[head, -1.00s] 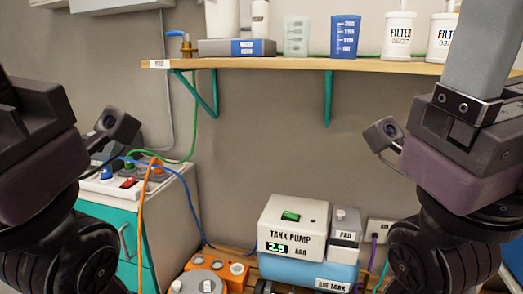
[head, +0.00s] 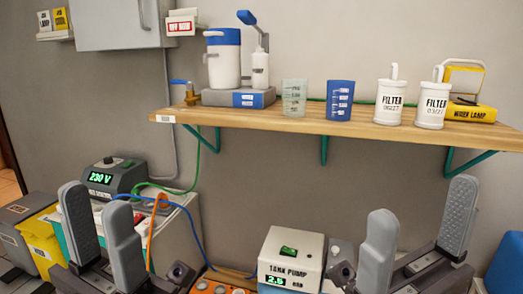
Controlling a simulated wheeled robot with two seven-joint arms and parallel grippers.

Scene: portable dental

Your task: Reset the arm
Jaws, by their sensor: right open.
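My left gripper (head: 92,228) is at the lower left, its two grey fingers pointing up and apart with nothing between them. It stands in front of the white and teal cabinet. My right gripper (head: 418,232) is at the lower right, fingers up and wide apart, also empty. It is below the wooden shelf and to the right of the tank pump (head: 292,262). The lower parts of both arms are out of the picture.
A wooden shelf (head: 230,119) on teal brackets holds a clear cup (head: 295,98), a blue cup (head: 340,101), two filter canisters (head: 389,103) and a yellow lamp (head: 469,112). A 230 V box (head: 114,177) and yellow bin (head: 42,242) stand left. Blue and orange hoses hang behind my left gripper.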

